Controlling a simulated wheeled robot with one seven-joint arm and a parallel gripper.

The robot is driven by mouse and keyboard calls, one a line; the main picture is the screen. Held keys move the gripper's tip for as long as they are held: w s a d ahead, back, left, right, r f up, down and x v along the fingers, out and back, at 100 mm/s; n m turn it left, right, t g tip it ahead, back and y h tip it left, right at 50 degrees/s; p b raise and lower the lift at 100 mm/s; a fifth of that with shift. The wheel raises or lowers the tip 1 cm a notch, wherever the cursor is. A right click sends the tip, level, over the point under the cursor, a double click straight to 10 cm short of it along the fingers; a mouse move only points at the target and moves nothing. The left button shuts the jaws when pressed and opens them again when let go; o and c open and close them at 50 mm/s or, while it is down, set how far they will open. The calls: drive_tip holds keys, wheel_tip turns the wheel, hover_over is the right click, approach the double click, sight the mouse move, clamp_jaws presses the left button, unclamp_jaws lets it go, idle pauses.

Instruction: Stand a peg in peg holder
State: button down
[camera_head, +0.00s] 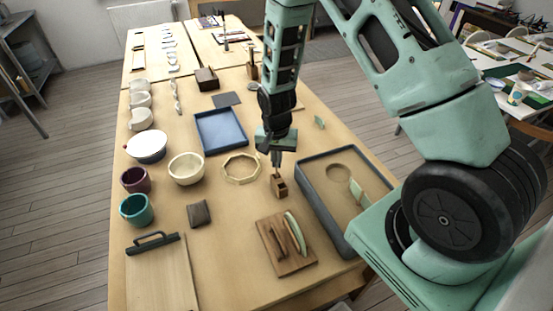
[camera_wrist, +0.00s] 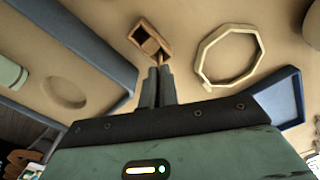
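The peg holder, a small wooden block with a square dark opening, stands on the table below my gripper in the head view (camera_head: 279,188). It also shows in the wrist view (camera_wrist: 136,32). My gripper (camera_head: 276,163) points down just above it. In the wrist view my gripper's fingers (camera_wrist: 160,70) are close together on a thin wooden peg (camera_wrist: 160,59). The peg's visible end is beside or over the holder's near corner; I cannot tell whether they touch. Most of the peg is hidden by the fingers.
A pale octagonal ring (camera_head: 241,181) lies left of the holder. A grey-rimmed tray (camera_head: 322,224) stands right of it. A wooden board (camera_head: 272,250) with a pale curved piece lies in front. A blue tray (camera_head: 205,146), a white bowl (camera_head: 176,169) and cups are further left.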

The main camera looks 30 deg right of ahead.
drive_tip(key=shift+f, duration=0.2)
idle(0.4)
drive_tip(key=c, duration=1.1)
unclamp_jaws()
drive_tip(key=shift+r, duration=0.1)
drive_tip(key=shift+r+p, duration=2.15)
drive_tip(key=shift+r, duration=0.8)
drive_tip(key=shift+a, duration=0.1)
